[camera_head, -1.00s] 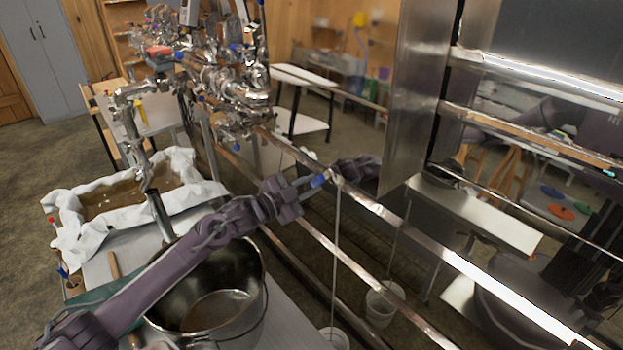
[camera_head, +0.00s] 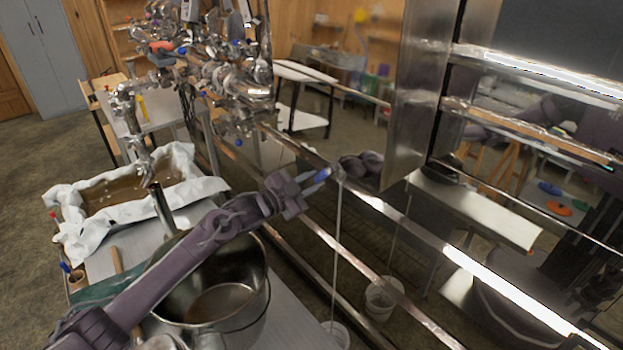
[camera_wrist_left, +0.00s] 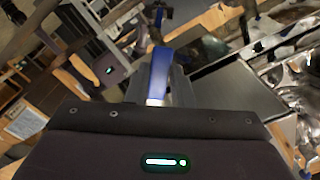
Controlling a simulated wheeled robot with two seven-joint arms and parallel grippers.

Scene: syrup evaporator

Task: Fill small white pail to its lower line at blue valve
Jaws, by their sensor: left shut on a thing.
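The blue valve (camera_head: 321,175) is on the evaporator's metal side, and its blue handle sits between the fingers of my left gripper (camera_head: 309,183). The blue handle also shows in the left wrist view (camera_wrist_left: 159,73), with my gripper shut on it. A thin pale stream (camera_head: 336,250) falls from the valve. It runs down to the small white pail (camera_head: 339,336) at the bottom edge of the head view. The pail is partly cut off, and its lines and liquid level cannot be made out. My right gripper is not in view.
A large steel pot (camera_head: 233,317) stands on the bench under my left arm. A cloth-lined tray (camera_head: 196,189) of brown liquid is behind it. The shiny evaporator side (camera_head: 375,203) carries reflections, including what looks like a second pail. Pipes and valves (camera_head: 225,80) crowd the back.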

